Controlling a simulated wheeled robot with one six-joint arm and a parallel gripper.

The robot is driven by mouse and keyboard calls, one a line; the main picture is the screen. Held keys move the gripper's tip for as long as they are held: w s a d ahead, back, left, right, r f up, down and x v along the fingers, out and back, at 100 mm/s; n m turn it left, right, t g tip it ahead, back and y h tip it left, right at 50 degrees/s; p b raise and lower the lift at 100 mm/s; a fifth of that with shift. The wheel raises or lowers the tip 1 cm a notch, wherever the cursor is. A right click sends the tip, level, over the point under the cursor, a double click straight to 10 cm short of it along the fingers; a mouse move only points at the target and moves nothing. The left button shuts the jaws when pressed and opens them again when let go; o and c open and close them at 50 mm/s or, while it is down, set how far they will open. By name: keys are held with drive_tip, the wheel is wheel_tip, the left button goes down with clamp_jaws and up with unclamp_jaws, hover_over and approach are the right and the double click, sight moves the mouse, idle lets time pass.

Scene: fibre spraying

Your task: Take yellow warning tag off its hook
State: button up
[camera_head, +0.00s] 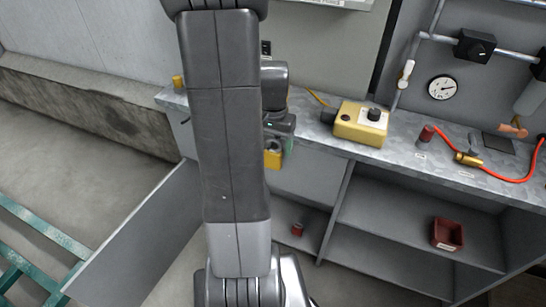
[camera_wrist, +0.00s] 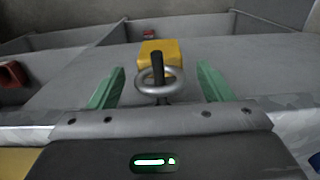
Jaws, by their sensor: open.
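The yellow warning tag (camera_wrist: 160,47) hangs by a silver ring (camera_wrist: 143,88) on a dark hook (camera_wrist: 157,66) in the wrist view. The ring is around the hook. My gripper (camera_wrist: 160,80) is open, with one green finger to the left of the ring and one to the right, both apart from it. In the head view the tag (camera_head: 272,160) shows at the front of the grey bench, just right of my arm. My gripper (camera_head: 281,143) is beside it there, partly hidden by my own arm, and the hook cannot be made out.
A yellow control box (camera_head: 358,124) with a black knob stands on the bench (camera_head: 405,160). A red cylinder (camera_head: 427,134) and an orange-red hose (camera_head: 517,180) lie further right. A red bin (camera_head: 447,235) sits on the shelf below. A grey panel (camera_head: 140,240) juts out at left.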

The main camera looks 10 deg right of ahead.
sight(274, 149)
wheel_tip(274, 149, down, 3)
drive_tip(key=shift+w+f, duration=0.15)
drive_tip(key=shift+f, duration=0.05)
drive_tip(key=shift+d, duration=0.1)
drive_tip(key=c, duration=1)
drive_tip(key=shift+r, duration=0.2)
